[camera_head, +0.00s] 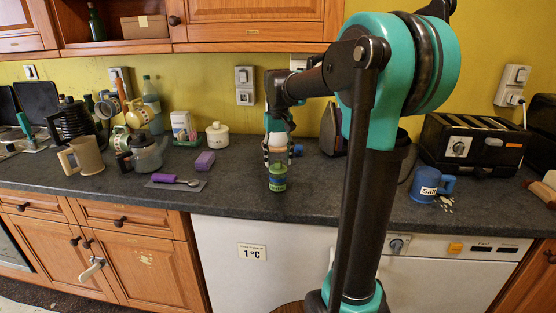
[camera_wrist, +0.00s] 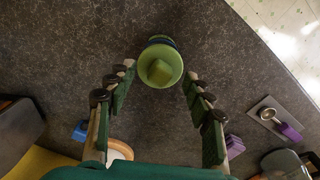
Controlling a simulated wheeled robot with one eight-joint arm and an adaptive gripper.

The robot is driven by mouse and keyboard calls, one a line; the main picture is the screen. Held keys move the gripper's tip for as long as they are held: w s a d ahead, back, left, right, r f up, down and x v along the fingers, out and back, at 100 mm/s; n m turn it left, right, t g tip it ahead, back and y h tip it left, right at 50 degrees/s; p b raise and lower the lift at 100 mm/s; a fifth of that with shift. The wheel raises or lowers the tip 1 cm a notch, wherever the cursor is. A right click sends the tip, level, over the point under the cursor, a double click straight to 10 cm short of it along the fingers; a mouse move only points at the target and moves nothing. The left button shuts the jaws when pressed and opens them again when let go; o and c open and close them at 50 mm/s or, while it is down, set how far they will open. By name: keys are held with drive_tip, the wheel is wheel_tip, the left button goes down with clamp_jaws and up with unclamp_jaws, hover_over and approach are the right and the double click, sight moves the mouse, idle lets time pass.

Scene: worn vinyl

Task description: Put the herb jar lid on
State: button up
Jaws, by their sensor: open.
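The herb jar (camera_head: 278,184) stands upright near the front of the dark counter, with a green top. In the wrist view a round green lid (camera_wrist: 160,65) with a square knob is seen from above, over the jar; whether it is fully seated cannot be told. My gripper (camera_head: 277,156) is just above and behind the jar, pointing down. In the wrist view my gripper (camera_wrist: 158,78) is open, its two fingers spread on either side, with the lid just beyond the fingertips. The fingers appear apart from the lid.
A purple-handled spoon on a grey mat (camera_head: 163,185), a purple sponge (camera_head: 205,161) and a white lidded pot (camera_head: 217,135) stand left. An orange-and-white object (camera_wrist: 119,150) lies behind my gripper. A blue mug (camera_head: 428,186) and a toaster (camera_head: 470,145) stand right. The counter's front edge is close.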

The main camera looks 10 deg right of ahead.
wheel_tip(320, 180, up, 11)
drive_tip(key=shift+r, duration=0.2)
idle(1.0)
